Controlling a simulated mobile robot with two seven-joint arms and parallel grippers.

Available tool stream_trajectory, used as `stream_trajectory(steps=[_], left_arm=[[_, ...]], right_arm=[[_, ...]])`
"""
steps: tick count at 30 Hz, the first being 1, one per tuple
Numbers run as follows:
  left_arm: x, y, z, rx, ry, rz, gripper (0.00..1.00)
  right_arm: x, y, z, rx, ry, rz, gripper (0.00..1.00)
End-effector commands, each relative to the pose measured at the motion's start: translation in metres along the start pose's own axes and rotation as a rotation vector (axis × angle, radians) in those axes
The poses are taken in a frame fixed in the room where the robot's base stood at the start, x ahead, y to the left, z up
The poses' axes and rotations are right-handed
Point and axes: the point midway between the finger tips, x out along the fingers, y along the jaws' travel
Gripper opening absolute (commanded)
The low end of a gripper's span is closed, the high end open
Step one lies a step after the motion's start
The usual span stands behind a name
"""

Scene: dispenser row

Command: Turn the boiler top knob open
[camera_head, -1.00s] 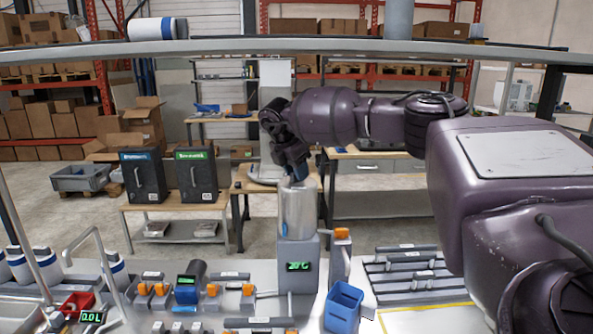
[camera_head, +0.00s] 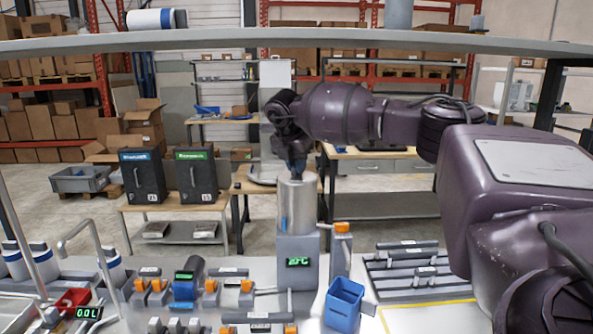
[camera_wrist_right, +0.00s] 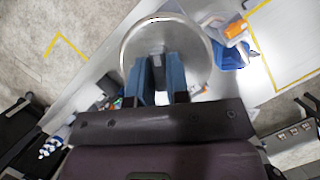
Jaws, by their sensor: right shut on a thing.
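The boiler is a shiny silver cylinder (camera_head: 297,207) on a grey base with a green temperature display (camera_head: 299,262). My right gripper (camera_head: 298,174) is at the boiler's top, pointing down. In the right wrist view the round boiler lid (camera_wrist_right: 188,38) lies under the fingers. My right gripper also shows there (camera_wrist_right: 161,76), its two blue fingers shut on the grey top knob (camera_wrist_right: 157,59). The knob's lower part is hidden by the gripper. In the head view the knob is hidden. My left gripper is not in view.
A blue bin (camera_head: 344,308) stands at the boiler's front right, near an orange-topped grey post (camera_head: 341,252). Orange-handled dispensers (camera_head: 184,287) and a tap (camera_head: 92,250) are to the left. A grey shelf (camera_head: 430,40) crosses above my arm. Grey racks (camera_head: 410,268) stand right.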

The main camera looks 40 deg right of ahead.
Motion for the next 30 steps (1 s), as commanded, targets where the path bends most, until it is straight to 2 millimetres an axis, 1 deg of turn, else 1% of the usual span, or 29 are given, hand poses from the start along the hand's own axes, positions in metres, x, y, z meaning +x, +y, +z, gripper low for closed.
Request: stream_trajectory(steps=[1,6,15,21,30], left_arm=[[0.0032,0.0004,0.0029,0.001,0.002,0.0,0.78],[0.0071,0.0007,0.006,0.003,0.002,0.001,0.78],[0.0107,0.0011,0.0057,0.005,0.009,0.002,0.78],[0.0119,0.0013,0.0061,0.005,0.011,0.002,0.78],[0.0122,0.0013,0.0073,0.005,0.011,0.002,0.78]], right_arm=[[0.0034,-0.001,-0.0009,-0.038,0.001,0.015,0.0],[0.0029,-0.0016,-0.0005,-0.18,0.0,0.073,0.0],[0.0016,-0.002,-0.0001,-0.381,0.001,0.156,0.0],[0.0008,-0.002,0.0003,-0.463,0.001,0.191,0.0],[0.0007,-0.0021,0.0001,-0.509,0.002,0.209,0.0]])
